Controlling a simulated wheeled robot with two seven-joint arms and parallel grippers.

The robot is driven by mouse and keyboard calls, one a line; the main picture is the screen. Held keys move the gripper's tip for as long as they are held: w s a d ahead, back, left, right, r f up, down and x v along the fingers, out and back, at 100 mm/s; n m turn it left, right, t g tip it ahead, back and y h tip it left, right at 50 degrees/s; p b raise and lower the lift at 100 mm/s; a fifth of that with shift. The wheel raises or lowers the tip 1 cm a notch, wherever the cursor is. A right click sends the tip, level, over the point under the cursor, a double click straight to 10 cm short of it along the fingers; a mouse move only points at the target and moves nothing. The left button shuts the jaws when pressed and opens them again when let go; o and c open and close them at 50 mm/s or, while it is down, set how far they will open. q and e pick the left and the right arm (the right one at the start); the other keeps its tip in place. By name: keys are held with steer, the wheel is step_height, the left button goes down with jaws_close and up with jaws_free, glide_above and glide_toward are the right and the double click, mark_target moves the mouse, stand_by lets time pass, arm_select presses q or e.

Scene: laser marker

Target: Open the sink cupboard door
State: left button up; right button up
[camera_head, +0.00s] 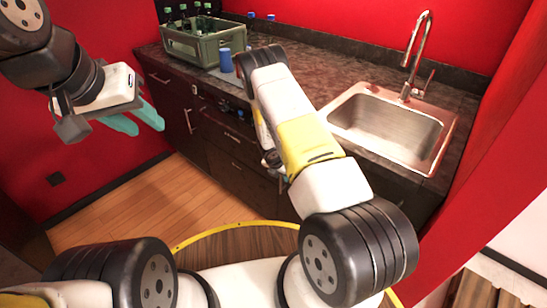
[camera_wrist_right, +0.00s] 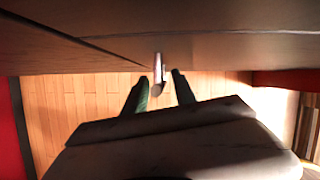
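The dark sink cupboard door front (camera_wrist_right: 215,48) spans the top of the right wrist view. A short metal handle (camera_wrist_right: 158,72) sticks out from it. My right gripper (camera_wrist_right: 160,88) is open, with one finger on each side of the handle; I cannot tell whether either touches it. In the head view my right arm hides the right fingers and most of the cupboard front below the sink (camera_head: 385,130). The door looks closed. My left gripper (camera_head: 147,124) has teal fingers slightly apart, empty, in the air at upper left.
The dark countertop (camera_head: 310,75) carries a green-grey crate (camera_head: 205,44) of bottles and a blue can (camera_head: 226,60). Other drawers and doors with handles (camera_head: 189,121) stand left of my right arm. The wooden floor (camera_head: 150,205) is clear. A red wall (camera_head: 480,160) bounds the right.

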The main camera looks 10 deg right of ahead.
steer(key=shift+f, duration=0.15)
jaws_close()
stand_by(1.4)
